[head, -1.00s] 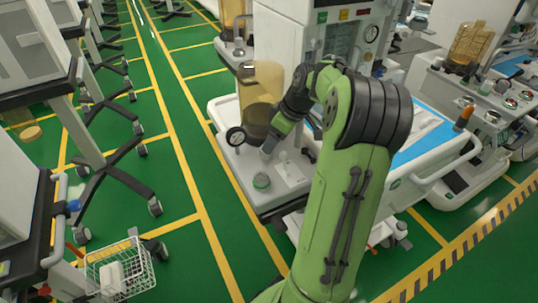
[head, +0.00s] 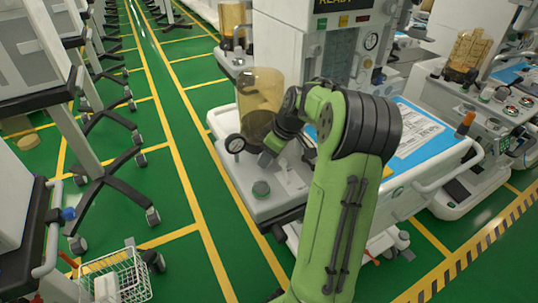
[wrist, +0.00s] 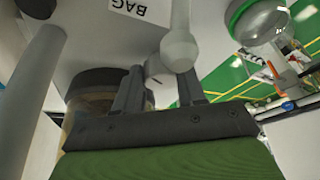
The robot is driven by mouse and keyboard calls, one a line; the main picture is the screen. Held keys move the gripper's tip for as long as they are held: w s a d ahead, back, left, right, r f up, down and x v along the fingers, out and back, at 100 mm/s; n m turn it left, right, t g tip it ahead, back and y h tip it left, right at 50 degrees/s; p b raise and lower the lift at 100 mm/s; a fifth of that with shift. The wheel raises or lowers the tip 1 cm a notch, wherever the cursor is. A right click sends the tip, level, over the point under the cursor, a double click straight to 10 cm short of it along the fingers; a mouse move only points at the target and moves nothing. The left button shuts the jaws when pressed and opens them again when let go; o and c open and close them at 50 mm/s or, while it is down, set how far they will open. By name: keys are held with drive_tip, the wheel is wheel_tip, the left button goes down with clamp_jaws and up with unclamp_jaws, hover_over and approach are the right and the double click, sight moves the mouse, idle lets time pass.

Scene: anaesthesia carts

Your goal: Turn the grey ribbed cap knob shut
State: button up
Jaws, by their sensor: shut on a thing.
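My gripper (head: 266,157) is at the white machine's front deck (head: 247,194), beside the amber canister (head: 260,88). The wrist view shows its two dark fingers (wrist: 160,82) a little apart and closed around a small grey part. I take this part for the grey ribbed cap knob (wrist: 155,68); the fingers and a ball-ended lever hide most of it, and its ribs cannot be made out. In the head view the gripper hides the knob.
The ball-ended lever (wrist: 178,47) stands very close to the fingertips, near a "BAG" label (wrist: 133,8). A wire basket (head: 117,280) stands at lower left. The green aisle is clear.

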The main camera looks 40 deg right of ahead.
drive_tip(key=shift+m, duration=0.3)
drive_tip(key=m, duration=0.1)
drive_tip(key=m+h, duration=0.1)
drive_tip(key=m, duration=0.1)
drive_tip(key=m+h, duration=0.1)
drive_tip(key=m, duration=0.1)
drive_tip(key=shift+a, duration=0.35)
drive_tip(key=m, duration=0.2)
drive_tip(key=m+h, duration=0.1)
drive_tip(key=m, duration=0.1)
drive_tip(key=m+h, duration=0.1)
drive_tip(key=shift+w+a+m, duration=0.1)
drive_tip(key=shift+a+m, duration=0.15)
drive_tip(key=shift+m, duration=0.15)
drive_tip(key=m+g+p, duration=0.1)
drive_tip(key=m, duration=0.1)
drive_tip(key=m+g+h, duration=0.1)
drive_tip(key=m, duration=0.2)
drive_tip(key=shift+w+a+h+p, duration=0.15)
drive_tip(key=shift+w+h+p, duration=0.05)
drive_tip(key=shift+h+p, duration=0.15)
drive_tip(key=m+g, duration=0.1)
drive_tip(key=m, duration=0.1)
drive_tip(key=m+g+p, duration=0.1)
drive_tip(key=m, duration=0.2)
drive_tip(key=shift+w, duration=0.2)
drive_tip(key=shift+m+h, duration=0.25)
drive_tip(key=shift+m, duration=0.15)
drive_tip(key=o, duration=1.1)
drive_tip(key=shift+c, duration=0.2)
